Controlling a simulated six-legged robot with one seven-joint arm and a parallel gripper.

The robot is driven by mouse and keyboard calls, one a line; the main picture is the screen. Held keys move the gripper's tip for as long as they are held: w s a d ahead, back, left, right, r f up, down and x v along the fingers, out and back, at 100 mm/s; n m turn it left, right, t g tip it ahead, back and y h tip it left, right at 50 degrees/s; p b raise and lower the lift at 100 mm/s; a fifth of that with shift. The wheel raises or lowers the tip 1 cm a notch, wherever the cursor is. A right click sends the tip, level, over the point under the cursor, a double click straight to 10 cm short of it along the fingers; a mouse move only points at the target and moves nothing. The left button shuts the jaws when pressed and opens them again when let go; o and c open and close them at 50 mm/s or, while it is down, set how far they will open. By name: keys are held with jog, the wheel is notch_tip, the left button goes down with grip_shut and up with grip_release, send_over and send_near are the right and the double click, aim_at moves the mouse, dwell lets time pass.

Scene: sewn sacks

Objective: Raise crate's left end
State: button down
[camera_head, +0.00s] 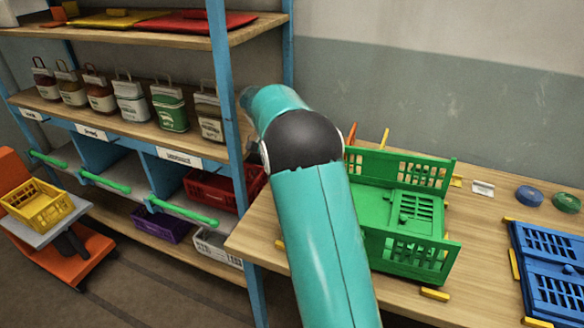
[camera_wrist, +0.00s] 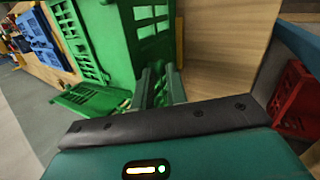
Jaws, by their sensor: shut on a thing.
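The green crate (camera_head: 433,210) sits on the wooden table with its back and front long walls standing. Its base between them shows a slatted panel. My arm covers its left end in the head view. In the wrist view the crate's green slotted panels (camera_wrist: 112,30) fill the upper left and middle. My gripper (camera_wrist: 158,84) is shut on a green part at the crate's left end. The fingertips are partly lost against the green, so the panel's exact tilt is hard to tell. The gripper is hidden behind my arm in the head view.
A blue crate (camera_head: 552,268) lies at the table's right, with blue and green discs (camera_head: 529,196) behind it. Yellow blocks (camera_head: 435,294) lie around the green crate. The blue-framed shelf (camera_head: 226,90) stands close at left, with a red crate (camera_head: 212,190) on it.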

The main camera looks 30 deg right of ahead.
jog(key=shift+a+f, duration=0.3)
jog(key=shift+f, duration=0.6)
jog(key=c, duration=1.6)
grip_release()
jog(key=shift+w, duration=0.1)
jog(key=shift+d, duration=0.1)
jog(key=s+a+r, duration=0.1)
jog(key=s+r, duration=0.3)
jog(key=s+a+r, duration=0.2)
jog(key=s+r, duration=0.3)
jog(key=s+a+r, duration=0.1)
jog(key=s+r, duration=0.3)
jog(key=r, duration=0.1)
jog(key=shift+s+a+r, duration=0.1)
jog(key=shift+s+a, duration=0.05)
jog(key=shift+a, duration=0.1)
